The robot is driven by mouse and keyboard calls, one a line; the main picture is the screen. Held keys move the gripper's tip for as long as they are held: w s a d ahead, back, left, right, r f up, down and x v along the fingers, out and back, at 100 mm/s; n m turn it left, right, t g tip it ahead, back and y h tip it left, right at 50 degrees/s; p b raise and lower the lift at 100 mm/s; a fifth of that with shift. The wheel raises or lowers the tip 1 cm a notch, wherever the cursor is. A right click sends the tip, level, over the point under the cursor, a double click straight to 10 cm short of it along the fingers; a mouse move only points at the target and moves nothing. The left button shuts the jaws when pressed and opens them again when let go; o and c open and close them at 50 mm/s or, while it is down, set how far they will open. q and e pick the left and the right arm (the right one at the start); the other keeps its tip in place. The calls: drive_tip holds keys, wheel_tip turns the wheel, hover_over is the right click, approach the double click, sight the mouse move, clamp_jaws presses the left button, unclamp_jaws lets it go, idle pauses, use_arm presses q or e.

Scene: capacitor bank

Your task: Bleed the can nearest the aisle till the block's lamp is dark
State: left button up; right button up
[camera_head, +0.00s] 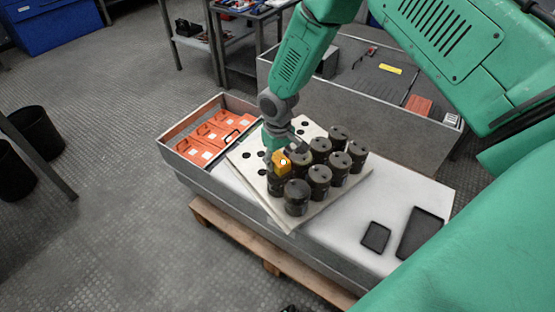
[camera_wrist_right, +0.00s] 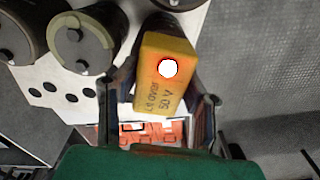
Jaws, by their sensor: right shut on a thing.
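My right gripper (camera_head: 281,151) is shut on the yellow block (camera_head: 281,163). In the right wrist view the gripper's fingers (camera_wrist_right: 166,98) stand either side of the block (camera_wrist_right: 165,95). Another dark can (camera_head: 296,198) stands at the front corner. My left gripper is not in view.
Several more cans (camera_head: 319,180) stand close by on a white board (camera_head: 247,175) with round holes. Orange boxes (camera_head: 213,137) lie in the left tray. Black trays (camera_head: 419,232) lie on the white top at right. Open floor (camera_head: 110,215) lies to the left.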

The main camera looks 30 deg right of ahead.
sight(278, 157)
idle(0.6)
drive_tip(key=o, duration=1.3)
drive_tip(key=shift+o, duration=0.2)
drive_tip(key=shift+r, duration=0.4)
wheel_tip(278, 157, up, 11)
drive_tip(key=s+a+f+y+p, duration=0.1)
drive_tip(key=s+a+f, duration=0.2)
drive_tip(key=s+f, duration=0.4)
drive_tip(key=s+a+f+p, duration=0.1)
drive_tip(key=s+a+f, duration=0.1)
drive_tip(key=s+f, duration=0.45)
drive_tip(key=s+d+h, duration=0.1)
drive_tip(key=s, duration=1.6)
drive_tip(key=shift+d+r+t, duration=0.25)
drive_tip(key=shift+t, duration=0.05)
